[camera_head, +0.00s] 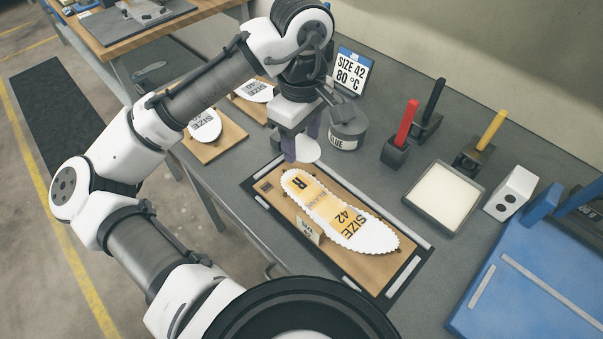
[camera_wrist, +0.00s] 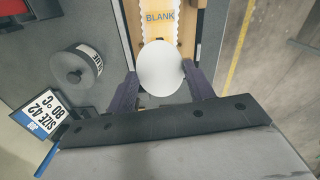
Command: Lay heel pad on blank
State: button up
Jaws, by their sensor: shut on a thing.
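My gripper (camera_head: 302,148) is shut on a white rounded heel pad (camera_head: 308,150), held above the far left end of the wooden board. In the wrist view the pad (camera_wrist: 161,68) sits between the two purple fingers of my gripper (camera_wrist: 161,85). The blank (camera_head: 338,212), an insole marked SIZE 42 and R with a scalloped edge, lies on the wooden board (camera_head: 377,276). The blank also shows in the wrist view (camera_wrist: 159,18), just beyond the pad. The pad is apart from the blank in the head view. The pad's underside is hidden.
A glue pot (camera_head: 348,128) and a SIZE 42 80 °C sign (camera_head: 352,72) stand behind my gripper. Red (camera_head: 405,125), black and yellow handled tools stand at the back. A white-filled tray (camera_head: 444,194) and a blue machine (camera_head: 535,285) are at the right.

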aim_at(302, 187)
notch_tip(302, 187, down, 12)
jog(key=shift+r, duration=0.25)
jog(key=shift+f, duration=0.2)
jog(key=shift+s+f+b, duration=0.15)
jog(key=shift+f+b, duration=0.1)
jog(key=shift+b, duration=0.05)
jog(key=o, duration=0.9)
jog(key=shift+r, duration=0.1)
notch_tip(302, 187, up, 13)
jog(key=shift+f+p, duration=0.1)
jog(key=shift+p, duration=0.25)
